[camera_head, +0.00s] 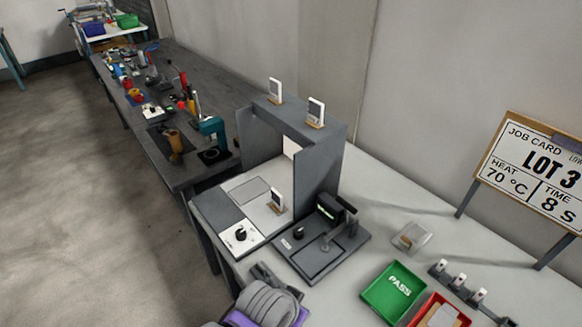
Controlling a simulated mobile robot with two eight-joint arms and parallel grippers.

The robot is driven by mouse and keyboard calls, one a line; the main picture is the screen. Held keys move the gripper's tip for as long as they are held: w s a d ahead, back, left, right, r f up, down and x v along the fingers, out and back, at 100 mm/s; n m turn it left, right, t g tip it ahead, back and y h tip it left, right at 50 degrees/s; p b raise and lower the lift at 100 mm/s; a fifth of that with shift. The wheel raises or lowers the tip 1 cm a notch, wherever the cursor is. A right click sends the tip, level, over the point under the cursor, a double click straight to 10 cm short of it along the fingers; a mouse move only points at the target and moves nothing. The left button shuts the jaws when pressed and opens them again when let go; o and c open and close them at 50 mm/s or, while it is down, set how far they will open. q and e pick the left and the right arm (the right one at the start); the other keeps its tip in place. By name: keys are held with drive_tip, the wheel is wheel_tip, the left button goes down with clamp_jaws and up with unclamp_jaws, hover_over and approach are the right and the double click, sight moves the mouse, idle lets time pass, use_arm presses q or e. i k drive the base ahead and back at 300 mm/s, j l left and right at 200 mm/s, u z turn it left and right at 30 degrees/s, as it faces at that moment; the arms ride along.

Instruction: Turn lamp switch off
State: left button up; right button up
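A grey booth (332,158) with an open front stands on the pale worktable. A black rotary knob (240,234) sits on a white marked plate at its front left corner; it looks like the lamp switch, but its marks are too small to read. A second black knob (299,232) is on the dark device beside the booth. No lit lamp is clearly visible. A grey, rounded arm with a purple part, apparently my left one, comes in at the bottom. Its dark gripper (268,274) is just in front of the table, below the knobs; its fingers are unclear. My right gripper is not visible.
The dark device (318,262) has a small green display and a raised lever. A green PASS tray (393,292), a red tray (441,312) and a job card board (538,165) are to the right. A cluttered dark bench (188,174) runs behind at left.

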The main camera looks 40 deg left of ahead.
sight(241, 234)
drive_tip(key=k+u, duration=0.1)
drive_tip(key=u, duration=0.4)
drive_tip(key=j+u, duration=0.15)
drive_tip(key=u, duration=0.35)
drive_tip(key=k+j+u, duration=0.1)
drive_tip(key=u, duration=0.35)
drive_tip(key=i+j+u, duration=0.35)
